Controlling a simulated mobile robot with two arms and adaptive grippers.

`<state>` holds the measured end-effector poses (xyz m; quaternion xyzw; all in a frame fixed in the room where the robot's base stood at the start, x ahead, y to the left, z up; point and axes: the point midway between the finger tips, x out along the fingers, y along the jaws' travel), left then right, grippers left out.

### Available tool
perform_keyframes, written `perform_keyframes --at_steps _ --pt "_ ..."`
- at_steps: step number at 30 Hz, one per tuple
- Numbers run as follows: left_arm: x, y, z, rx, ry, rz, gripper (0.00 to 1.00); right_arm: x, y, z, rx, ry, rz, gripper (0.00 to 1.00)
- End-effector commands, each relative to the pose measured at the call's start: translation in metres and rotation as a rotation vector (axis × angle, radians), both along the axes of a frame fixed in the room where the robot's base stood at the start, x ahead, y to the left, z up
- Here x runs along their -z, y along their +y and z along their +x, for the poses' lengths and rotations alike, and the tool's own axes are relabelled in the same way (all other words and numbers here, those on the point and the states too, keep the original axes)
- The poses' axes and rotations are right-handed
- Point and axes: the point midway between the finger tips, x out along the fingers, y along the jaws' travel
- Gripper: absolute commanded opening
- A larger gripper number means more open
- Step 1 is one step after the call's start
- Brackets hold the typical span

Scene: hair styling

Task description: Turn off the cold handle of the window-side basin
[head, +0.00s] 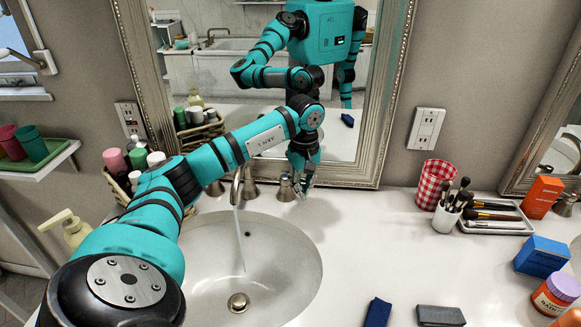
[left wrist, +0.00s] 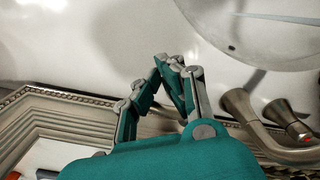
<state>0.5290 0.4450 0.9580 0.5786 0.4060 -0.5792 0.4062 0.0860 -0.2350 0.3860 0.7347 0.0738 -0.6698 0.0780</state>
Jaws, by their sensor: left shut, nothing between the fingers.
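The window-side basin (head: 280,268) is white and oval, with a metal spout (head: 237,186) behind it. A thin stream of water falls from the spout into the bowl. A metal handle (head: 286,188) stands right of the spout. My left gripper (head: 304,187) is low over the counter, just right of this handle; I cannot tell whether they touch. In the left wrist view the gripper (left wrist: 176,64) is shut and empty. Metal tap parts lie to its right there, one with a red mark (left wrist: 304,137). My right gripper is not in view.
A framed mirror (head: 392,95) rises behind the counter and reflects my body. A red checked cup (head: 436,182), a brush cup (head: 446,218) and boxes stand to the right. The counter between gripper and cups is clear.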

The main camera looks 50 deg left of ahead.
Motion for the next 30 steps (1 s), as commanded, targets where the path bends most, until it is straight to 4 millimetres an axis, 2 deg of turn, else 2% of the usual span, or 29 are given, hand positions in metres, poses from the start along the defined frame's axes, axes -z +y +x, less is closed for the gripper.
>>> perform_keyframes --at_steps 12,30 --pt "0.000 0.005 0.018 0.000 -0.001 0.000 0.00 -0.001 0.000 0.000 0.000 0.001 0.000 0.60" --pt "0.000 0.008 0.023 0.000 -0.001 0.001 0.00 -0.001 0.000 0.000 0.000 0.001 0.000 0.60"
